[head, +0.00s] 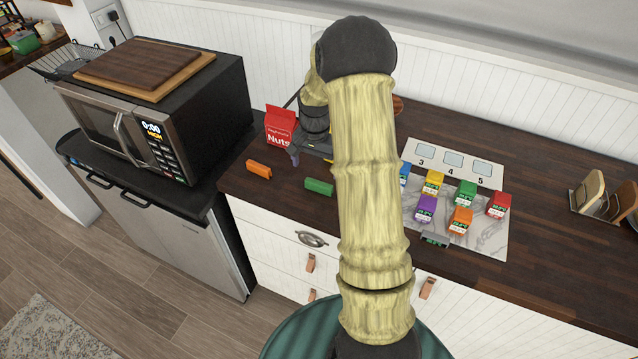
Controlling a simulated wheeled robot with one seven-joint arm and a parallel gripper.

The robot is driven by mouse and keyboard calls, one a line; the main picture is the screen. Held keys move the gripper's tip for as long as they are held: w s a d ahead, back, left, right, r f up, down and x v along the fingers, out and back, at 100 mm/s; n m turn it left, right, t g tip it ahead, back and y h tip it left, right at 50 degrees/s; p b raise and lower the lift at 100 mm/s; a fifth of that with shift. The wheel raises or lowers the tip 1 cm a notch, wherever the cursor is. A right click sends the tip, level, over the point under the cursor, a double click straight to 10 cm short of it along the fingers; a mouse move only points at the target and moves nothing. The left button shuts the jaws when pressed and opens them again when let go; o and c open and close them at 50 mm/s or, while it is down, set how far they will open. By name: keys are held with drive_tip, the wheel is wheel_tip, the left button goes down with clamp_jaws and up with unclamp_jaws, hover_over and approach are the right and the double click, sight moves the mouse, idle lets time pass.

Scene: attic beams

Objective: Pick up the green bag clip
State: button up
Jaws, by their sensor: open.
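The green bag clip (319,186) lies on the dark wooden counter near its front edge, just left of my arm. An orange bag clip (258,169) lies to its left. My gripper (311,157) is open, behind the green clip in the picture and apart from it, with nothing seen between its fingers. My arm hides part of the gripper's right side and the counter behind it.
A red nuts bag (281,128) stands by the gripper's left side. A microwave (190,110) is farther left. A marble board (488,238) with several coloured packets lies right of my arm, before a white numbered card (453,162). A wooden rack (588,192) stands far right.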

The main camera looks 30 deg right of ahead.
sight(319, 183)
drive_tip(key=shift+f, duration=1.4)
drive_tip(key=shift+s+d+f+p, duration=0.1)
drive_tip(key=shift+f+p, duration=0.2)
drive_tip(key=shift+p, duration=0.15)
drive_tip(key=shift+d+f+p, duration=0.15)
drive_tip(key=shift+f+p, duration=0.3)
drive_tip(key=shift+f, duration=0.7)
drive_tip(key=shift+d+f+p, duration=0.1)
drive_tip(key=shift+f+p, duration=0.3)
drive_tip(key=shift+f, duration=0.75)
drive_tip(key=c, duration=1)
